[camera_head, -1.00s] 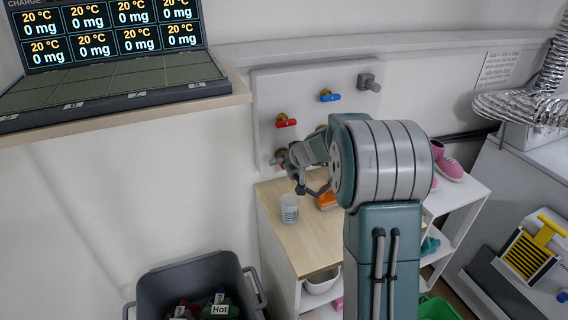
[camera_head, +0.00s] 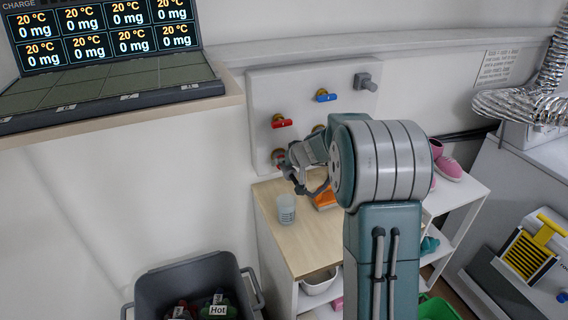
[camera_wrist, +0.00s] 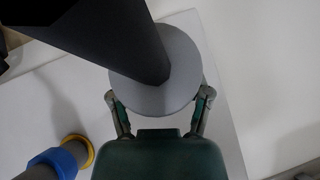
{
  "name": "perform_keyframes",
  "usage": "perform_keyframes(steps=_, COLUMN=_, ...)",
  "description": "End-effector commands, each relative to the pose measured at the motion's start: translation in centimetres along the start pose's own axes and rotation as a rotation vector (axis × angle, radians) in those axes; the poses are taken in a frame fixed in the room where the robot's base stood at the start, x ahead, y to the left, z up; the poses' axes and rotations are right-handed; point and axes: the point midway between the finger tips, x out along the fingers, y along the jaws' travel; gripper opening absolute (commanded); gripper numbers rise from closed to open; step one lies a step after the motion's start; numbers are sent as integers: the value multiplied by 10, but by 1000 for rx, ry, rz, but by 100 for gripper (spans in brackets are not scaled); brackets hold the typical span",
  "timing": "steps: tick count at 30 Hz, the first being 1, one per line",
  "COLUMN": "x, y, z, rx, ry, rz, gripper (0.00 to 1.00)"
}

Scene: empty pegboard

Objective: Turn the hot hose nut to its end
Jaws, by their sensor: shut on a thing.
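In the head view, my gripper (camera_head: 288,168) is at the lower left of the white wall panel (camera_head: 262,100), at an outlet fitting (camera_head: 278,157) below the red-handled valve (camera_head: 282,122). The gripper hides part of this fitting. In the wrist view, the fingers of my gripper (camera_wrist: 161,100) stand on both sides of a round grey nut (camera_wrist: 182,88) and are shut on it. A dark hose (camera_wrist: 110,38) runs from the nut to the upper left. The nut's far side, toward the panel, is hidden.
A blue collar with a yellow ring (camera_wrist: 66,155) shows at the lower left in the wrist view. A blue-handled valve (camera_head: 325,96) is on the panel. Below stand a wooden-topped shelf (camera_head: 300,240) with a clear cup (camera_head: 286,209) and a grey bin (camera_head: 190,270).

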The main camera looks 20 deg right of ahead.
Motion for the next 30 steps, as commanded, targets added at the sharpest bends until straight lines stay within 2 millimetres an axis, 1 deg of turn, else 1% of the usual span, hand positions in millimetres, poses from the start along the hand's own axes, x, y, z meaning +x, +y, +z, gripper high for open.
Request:
perform_keyframes(steps=8, x=1, y=3, z=2, rx=27, ry=-3, rz=-18, gripper=16)
perform_keyframes(steps=14, x=1, y=4, z=3, rx=87, ry=-3, rz=-76, gripper=16)
perform_keyframes(steps=20, x=1, y=5, z=3, rx=183, ry=-3, rz=-171, gripper=16)
perform_keyframes(steps=30, x=2, y=6, z=3, rx=396, ry=-1, rz=-381, gripper=16)
